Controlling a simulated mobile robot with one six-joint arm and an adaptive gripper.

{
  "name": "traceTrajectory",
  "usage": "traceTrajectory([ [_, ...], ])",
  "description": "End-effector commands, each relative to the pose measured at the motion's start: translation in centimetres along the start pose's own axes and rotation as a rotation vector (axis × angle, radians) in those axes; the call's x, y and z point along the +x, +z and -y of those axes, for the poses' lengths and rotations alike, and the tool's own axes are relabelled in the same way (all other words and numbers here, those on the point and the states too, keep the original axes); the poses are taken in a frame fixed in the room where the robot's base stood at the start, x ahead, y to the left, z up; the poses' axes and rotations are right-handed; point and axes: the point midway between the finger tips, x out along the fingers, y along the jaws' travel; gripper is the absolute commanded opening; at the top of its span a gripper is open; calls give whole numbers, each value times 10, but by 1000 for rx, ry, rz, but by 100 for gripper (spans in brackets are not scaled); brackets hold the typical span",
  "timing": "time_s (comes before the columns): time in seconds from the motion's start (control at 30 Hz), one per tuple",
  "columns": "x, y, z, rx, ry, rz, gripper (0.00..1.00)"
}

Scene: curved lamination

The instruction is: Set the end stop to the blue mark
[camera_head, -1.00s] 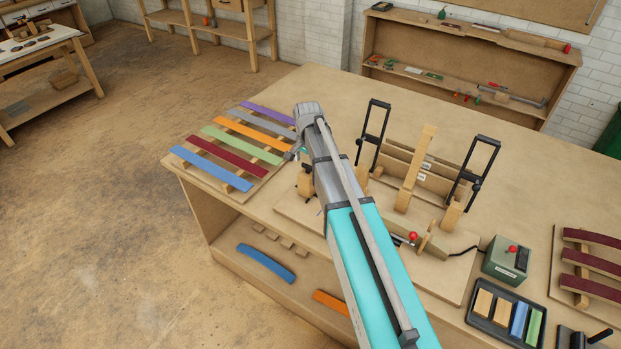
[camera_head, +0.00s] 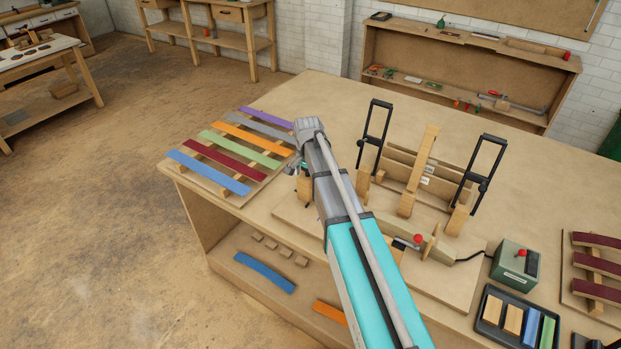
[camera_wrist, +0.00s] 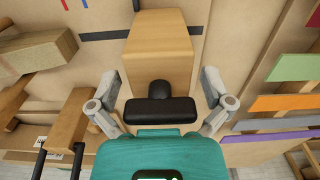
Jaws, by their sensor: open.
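The end stop looks to be the wooden block (camera_wrist: 158,45) with a black T-shaped handle (camera_wrist: 160,108), in the middle of the wrist view. Part of this block (camera_head: 304,190) shows beside my arm in the head view. My gripper (camera_wrist: 160,85) is open, one finger on each side of the handle and the block's near end; I cannot tell whether they touch. A blue mark (camera_wrist: 84,3) and a red mark (camera_wrist: 65,4) show on the board at the top left of the wrist view. A dark slot (camera_wrist: 103,35) runs toward the block.
Wooden posts and black clamp frames (camera_head: 374,135) stand right of my arm. A rack of coloured strips (camera_head: 207,172) lies to the left. A green box with a red button (camera_head: 514,264) and a tray (camera_head: 487,318) of small pieces are at the right.

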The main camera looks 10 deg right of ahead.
Motion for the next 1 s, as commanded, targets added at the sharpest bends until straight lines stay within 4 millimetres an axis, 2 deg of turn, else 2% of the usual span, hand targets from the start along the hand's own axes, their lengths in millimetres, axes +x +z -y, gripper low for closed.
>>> traceTrajectory([
  [0.13, 0, 0, 0, 0, 0, 0, 100],
  [0.17, 0, 0, 0, 0, 0, 0, 96],
  [0.57, 0, 0, 0, 0, 0, 0, 22],
  [0.77, 0, 1, -5, 1, 0, 1, 22],
  [1.0, 0, 3, -42, 2, 0, 1, 21],
])
